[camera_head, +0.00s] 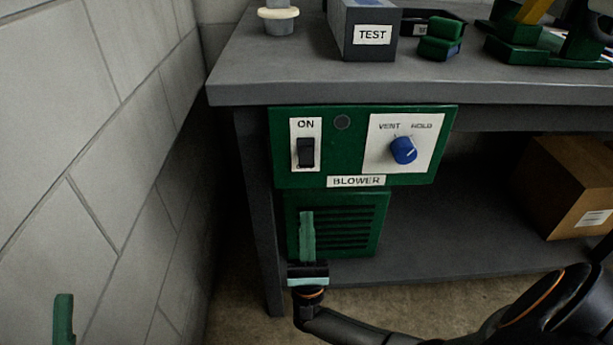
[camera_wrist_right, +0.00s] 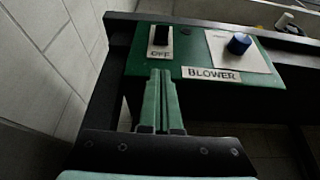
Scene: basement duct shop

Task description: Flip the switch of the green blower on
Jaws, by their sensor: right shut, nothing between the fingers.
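The green blower panel (camera_head: 355,112) is on the front of the workbench, with a "BLOWER" label. Its black rocker switch (camera_head: 306,153) sits on a white plate marked ON above; the wrist view shows the switch (camera_wrist_right: 161,35) with OFF below it. I cannot tell which way the rocker is tipped. My right gripper (camera_head: 307,214) is shut and empty, fingers pointing up, in front of the vent grille below the switch. In the wrist view its fingertips (camera_wrist_right: 160,73) appear below the OFF mark, apart from the switch. One finger of my left gripper (camera_head: 63,318) shows at lower left.
A blue knob (camera_head: 403,150) marked VENT and HOLD and a dark round lamp (camera_head: 342,122) share the panel. A block wall (camera_head: 100,150) stands close at left. A grey TEST box (camera_head: 372,52) is on the bench; a cardboard box (camera_head: 565,185) is on the shelf below.

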